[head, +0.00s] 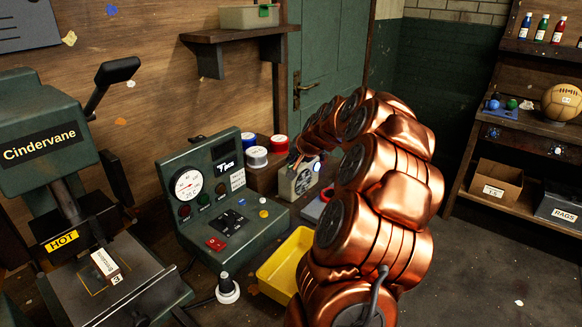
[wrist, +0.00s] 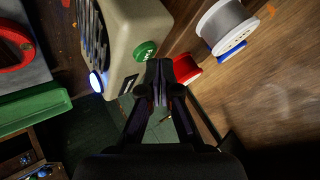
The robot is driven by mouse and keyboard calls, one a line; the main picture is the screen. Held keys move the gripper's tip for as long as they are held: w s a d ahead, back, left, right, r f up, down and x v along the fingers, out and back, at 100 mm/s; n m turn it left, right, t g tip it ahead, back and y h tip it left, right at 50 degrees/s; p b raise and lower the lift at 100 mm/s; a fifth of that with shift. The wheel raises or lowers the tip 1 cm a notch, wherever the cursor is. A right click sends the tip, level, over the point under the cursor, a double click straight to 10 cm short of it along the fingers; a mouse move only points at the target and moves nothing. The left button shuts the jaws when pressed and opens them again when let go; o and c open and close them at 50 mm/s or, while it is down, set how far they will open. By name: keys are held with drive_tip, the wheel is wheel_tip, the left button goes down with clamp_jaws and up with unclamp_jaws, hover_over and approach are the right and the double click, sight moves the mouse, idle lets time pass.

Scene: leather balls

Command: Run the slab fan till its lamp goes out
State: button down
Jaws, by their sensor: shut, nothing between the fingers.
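The fan is a cream box (wrist: 138,22) with a dark slatted grille in the wrist view. It also shows behind the console in the head view (head: 285,187), partly hidden by my arm. A round lamp (wrist: 96,82) on its edge glows white-blue; it also glows in the head view (head: 317,166). A green round button (wrist: 145,52) sits on the fan's side, with a dark slot near it. My gripper (wrist: 160,66) is shut and empty, its fingertips just right of and below the button. I cannot tell whether they touch it.
A red spool (wrist: 186,69) and a grey-white spool (wrist: 227,27) stand close to the right of my gripper. A green console (head: 215,200) and a yellow tray (head: 285,268) lie in front of the fan. A press marked HOT (head: 62,242) stands at left.

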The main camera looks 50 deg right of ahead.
drive_tip(key=shift+r, duration=0.35)
drive_tip(key=shift+r+p, duration=0.6)
drive_tip(key=shift+r, duration=1.9)
